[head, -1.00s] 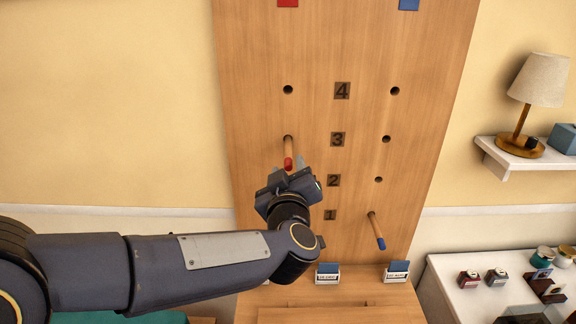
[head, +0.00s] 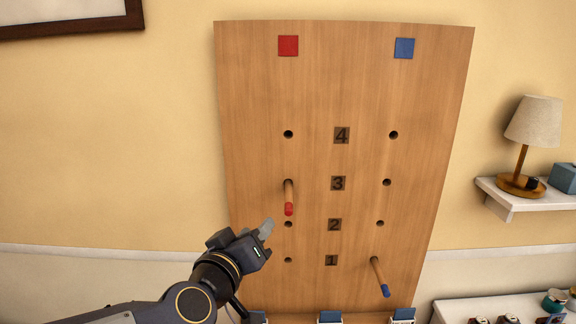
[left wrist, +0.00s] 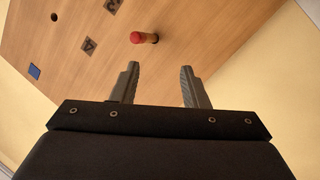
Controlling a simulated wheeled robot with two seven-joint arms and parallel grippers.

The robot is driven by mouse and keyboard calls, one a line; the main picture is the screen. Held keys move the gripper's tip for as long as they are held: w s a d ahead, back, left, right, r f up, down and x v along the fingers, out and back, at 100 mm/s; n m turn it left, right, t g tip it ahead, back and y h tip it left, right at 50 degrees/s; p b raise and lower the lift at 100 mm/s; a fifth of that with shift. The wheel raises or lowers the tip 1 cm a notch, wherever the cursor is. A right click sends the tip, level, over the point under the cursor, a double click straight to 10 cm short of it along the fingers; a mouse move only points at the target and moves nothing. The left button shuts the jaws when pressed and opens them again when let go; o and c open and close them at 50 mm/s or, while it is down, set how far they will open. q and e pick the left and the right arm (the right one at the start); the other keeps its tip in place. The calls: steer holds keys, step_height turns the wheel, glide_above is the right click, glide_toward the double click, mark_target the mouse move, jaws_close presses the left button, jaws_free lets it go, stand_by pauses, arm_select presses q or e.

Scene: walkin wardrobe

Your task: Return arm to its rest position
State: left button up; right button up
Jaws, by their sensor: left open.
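My left gripper (head: 266,229) is open and empty, in front of the lower left part of the wooden peg board (head: 337,80). In the left wrist view its two fingers (left wrist: 157,84) stand apart with nothing between them. A red-tipped peg (head: 289,197) sticks out of the left column's hole at the row marked 3. It also shows in the left wrist view (left wrist: 143,38), beyond the fingertips and apart from them. A blue-tipped peg (head: 380,277) sticks out of the right column's hole at the row marked 1. My right gripper is not in view.
Red (head: 288,46) and blue (head: 404,48) squares top the two columns. A wall shelf (head: 526,199) with a lamp (head: 532,125) and a blue box is at the right. A white surface (head: 490,308) with small items is at the lower right. Small card holders (head: 330,317) stand below the board.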

arm_select(q)
steer(key=s+a+f+g, duration=0.3)
steer(key=s+f, duration=0.3)
steer(key=s, duration=0.2)
steer(key=s+a+f+m+g+y, duration=0.1)
steer(key=s+a+f+g, duration=0.3)
steer(key=s+a+f, duration=0.2)
steer(key=s+a+f+g, duration=0.3)
steer(key=s+a+f, duration=0.2)
steer(key=s, duration=0.5)
steer(key=shift+s+a+f, duration=0.15)
steer(key=shift+s+f, duration=0.1)
steer(key=shift+f, duration=0.2)
